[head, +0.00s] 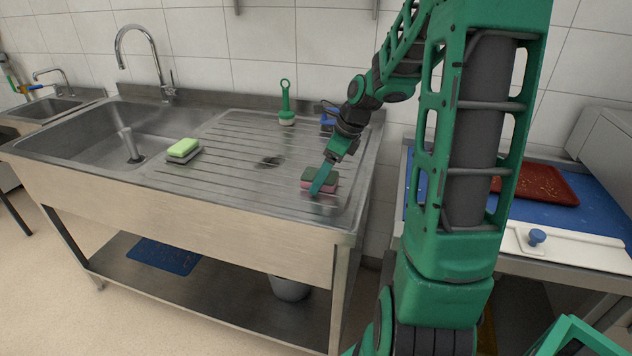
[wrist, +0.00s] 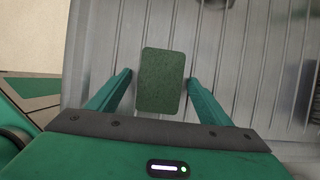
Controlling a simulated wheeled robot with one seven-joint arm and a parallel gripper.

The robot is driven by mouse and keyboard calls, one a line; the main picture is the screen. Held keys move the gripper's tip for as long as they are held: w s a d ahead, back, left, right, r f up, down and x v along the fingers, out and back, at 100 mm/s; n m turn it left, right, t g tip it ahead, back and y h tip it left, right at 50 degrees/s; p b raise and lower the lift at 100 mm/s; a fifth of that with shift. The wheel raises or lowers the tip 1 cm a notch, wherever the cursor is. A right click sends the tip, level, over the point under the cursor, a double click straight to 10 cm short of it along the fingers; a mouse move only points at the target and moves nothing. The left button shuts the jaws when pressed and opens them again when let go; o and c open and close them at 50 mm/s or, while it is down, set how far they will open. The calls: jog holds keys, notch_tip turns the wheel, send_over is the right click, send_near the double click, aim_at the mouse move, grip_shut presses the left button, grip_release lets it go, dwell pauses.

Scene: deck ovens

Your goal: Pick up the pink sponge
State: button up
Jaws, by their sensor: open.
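The pink sponge (head: 306,184) lies flat on the ribbed drainboard, near its right front corner in the head view. It has a dark green scouring pad on top, and in the wrist view only this green top (wrist: 161,80) shows. My gripper (head: 317,186) points down at the sponge. In the wrist view my gripper (wrist: 160,78) is open, with one finger on each side of the sponge and a gap on both sides. I cannot tell how far above the drainboard the fingertips are.
The steel drainboard (head: 225,150) carries a lime-green sponge (head: 184,147) at its left and a green-handled brush (head: 286,105) at the back. A blue item (head: 327,125) stands behind my wrist. The sink basin (head: 90,135) is left. A red tray (head: 540,184) lies on the right-hand table.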

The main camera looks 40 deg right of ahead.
aim_at(315, 173)
jog(key=c, duration=1.1)
notch_tip(315, 173, up, 4)
jog(key=shift+r, duration=0.2)
jog(key=s+a+r, duration=0.1)
jog(key=a+r, duration=0.1)
jog(key=a, duration=0.1)
jog(key=s+a+r, duration=0.2)
jog(key=a, duration=0.2)
jog(key=s+a+r, duration=0.1)
jog(key=a+r, duration=0.2)
jog(key=shift+s+a, duration=0.35)
